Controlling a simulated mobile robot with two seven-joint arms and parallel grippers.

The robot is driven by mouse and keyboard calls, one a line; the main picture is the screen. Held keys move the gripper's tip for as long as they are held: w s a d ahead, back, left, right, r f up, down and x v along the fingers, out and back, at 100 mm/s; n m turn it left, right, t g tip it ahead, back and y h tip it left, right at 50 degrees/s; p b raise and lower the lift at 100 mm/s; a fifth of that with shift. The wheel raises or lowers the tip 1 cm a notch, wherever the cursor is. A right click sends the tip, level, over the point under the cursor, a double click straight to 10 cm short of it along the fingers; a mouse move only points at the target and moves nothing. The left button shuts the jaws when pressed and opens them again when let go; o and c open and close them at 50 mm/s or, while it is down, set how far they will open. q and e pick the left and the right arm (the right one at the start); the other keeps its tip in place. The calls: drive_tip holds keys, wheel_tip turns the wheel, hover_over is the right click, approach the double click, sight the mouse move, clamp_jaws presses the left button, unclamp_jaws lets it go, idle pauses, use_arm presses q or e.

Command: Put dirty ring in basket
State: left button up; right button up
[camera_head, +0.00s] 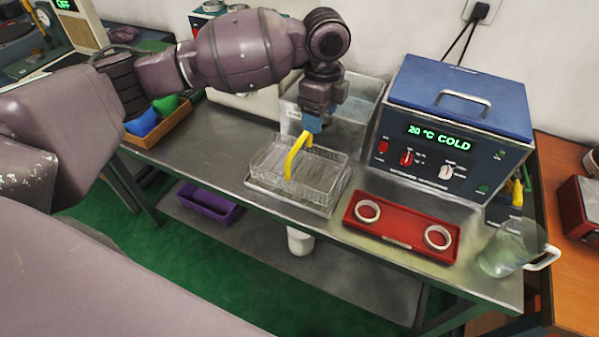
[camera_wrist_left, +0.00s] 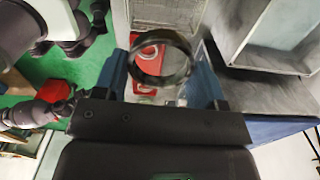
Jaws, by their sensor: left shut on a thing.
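My left gripper (camera_head: 314,124) points down above the back of the wire basket (camera_head: 270,160). In the left wrist view its blue fingers (camera_wrist_left: 165,85) are shut on a dark, dirty-looking ring (camera_wrist_left: 162,61). That ring cannot be made out in the head view. The basket has a yellow handle (camera_head: 291,160) and stands on a metal tray; I see no ring in it. Part of the basket also shows at the top of the left wrist view (camera_wrist_left: 165,12). My right gripper is not in view.
A red tray (camera_head: 400,243) holds two shiny rings (camera_head: 367,211) (camera_head: 438,237). Behind it stands a blue-lidded heater box (camera_head: 450,130) reading 20 °C COLD. A metal basin (camera_head: 365,88) is behind the basket. A glass beaker (camera_head: 503,252) stands at the right edge.

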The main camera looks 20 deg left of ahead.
use_arm(q)
drive_tip(key=m, duration=0.1)
drive_tip(key=w+m, duration=0.1)
drive_tip(key=shift+d+r+m, duration=0.15)
drive_tip(key=shift+d+m, duration=0.1)
drive_tip(key=shift+m, duration=0.05)
drive_tip(key=b, duration=0.2)
approach(319, 181)
drive_tip(key=shift+w+f, duration=0.2)
drive_tip(key=shift+f, duration=1.05)
drive_tip(key=shift+f+b, duration=0.6)
drive_tip(key=shift+f, duration=1.75)
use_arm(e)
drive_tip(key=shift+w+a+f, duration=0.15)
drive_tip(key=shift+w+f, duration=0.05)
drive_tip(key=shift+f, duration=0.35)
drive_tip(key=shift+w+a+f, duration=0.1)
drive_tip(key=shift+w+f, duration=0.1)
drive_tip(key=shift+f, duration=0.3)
use_arm(q)
drive_tip(key=shift+f, duration=0.25)
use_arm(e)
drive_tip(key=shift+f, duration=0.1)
use_arm(q)
drive_tip(key=o, duration=0.9)
drive_tip(key=shift+s+f, duration=0.15)
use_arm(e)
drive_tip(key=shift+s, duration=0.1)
